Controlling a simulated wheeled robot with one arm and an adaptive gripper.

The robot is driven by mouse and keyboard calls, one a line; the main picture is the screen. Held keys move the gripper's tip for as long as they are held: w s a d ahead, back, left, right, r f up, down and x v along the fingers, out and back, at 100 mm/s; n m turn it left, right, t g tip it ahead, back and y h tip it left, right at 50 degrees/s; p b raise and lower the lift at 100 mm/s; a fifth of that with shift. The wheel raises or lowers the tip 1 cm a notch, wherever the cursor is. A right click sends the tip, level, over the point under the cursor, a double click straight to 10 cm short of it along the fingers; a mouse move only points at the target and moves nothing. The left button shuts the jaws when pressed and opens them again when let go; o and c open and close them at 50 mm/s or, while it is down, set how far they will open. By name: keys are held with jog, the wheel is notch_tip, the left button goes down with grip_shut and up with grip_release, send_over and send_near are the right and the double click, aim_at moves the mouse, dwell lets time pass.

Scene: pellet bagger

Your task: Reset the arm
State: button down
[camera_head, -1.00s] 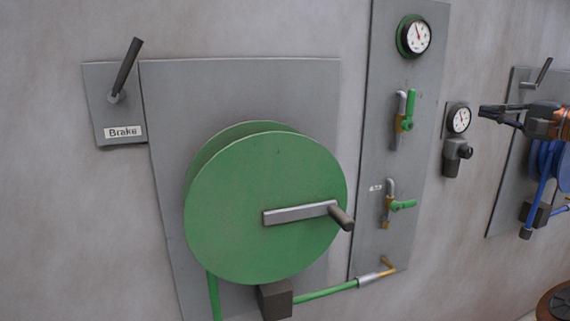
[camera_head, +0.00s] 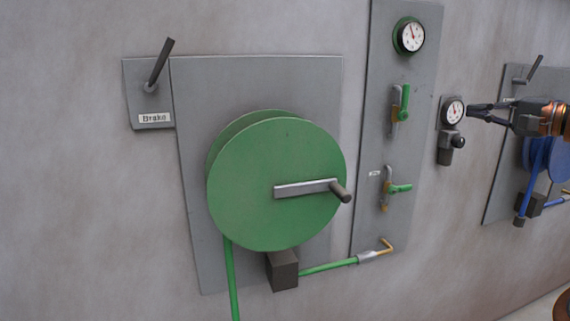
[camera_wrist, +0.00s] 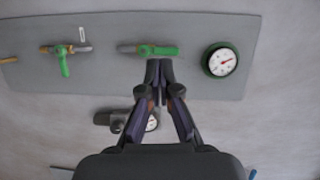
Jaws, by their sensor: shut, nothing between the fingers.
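My gripper (camera_head: 471,110) reaches in from the right edge in the head view, with its dark fingers pointing left. In that view it overlaps the edge of the small regulator gauge (camera_head: 453,112); I cannot tell the distance between them. The wrist view shows my gripper (camera_wrist: 158,66) with its fingertips together and nothing between them. The tips overlap the edge of the grey valve panel (camera_wrist: 110,78), close below the upper green-handled valve (camera_wrist: 150,50). I cannot tell whether they touch it.
A green hose reel (camera_head: 270,190) with a crank is on the wall, beside a brake lever (camera_head: 158,66). The valve panel (camera_head: 385,150) carries a green gauge (camera_head: 409,36) and a lower valve (camera_head: 391,188). A blue reel (camera_head: 546,158) is at the right, behind my arm.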

jog(key=s+a+f+n+g+y, duration=0.1)
jog(key=s+a+f+n+g, duration=0.15)
jog(key=a, duration=0.75)
jog(key=s+a+f+n+g, duration=0.1)
jog(key=a+f+n+g, duration=0.2)
jog(key=a, duration=0.7)
jog(key=s+a+f+n+g+h, duration=0.25)
jog(key=s+a+f+g, duration=0.25)
jog(key=s+a+f, duration=0.55)
jog(key=s+a+f+n+g+h, duration=0.1)
jog(key=s+f+g+h, duration=0.25)
jog(key=s+f, duration=0.85)
jog(key=s+d+f+n+g+h, duration=0.1)
jog(key=s+d+f+h, duration=0.4)
jog(key=s+d+f, duration=0.3)
jog(key=s+f, duration=0.4)
jog(key=s, duration=0.3)
jog(key=shift+s+d+f+g, duration=0.15)
jog(key=shift+s+f+g, duration=0.05)
jog(key=shift+s+g, duration=0.1)
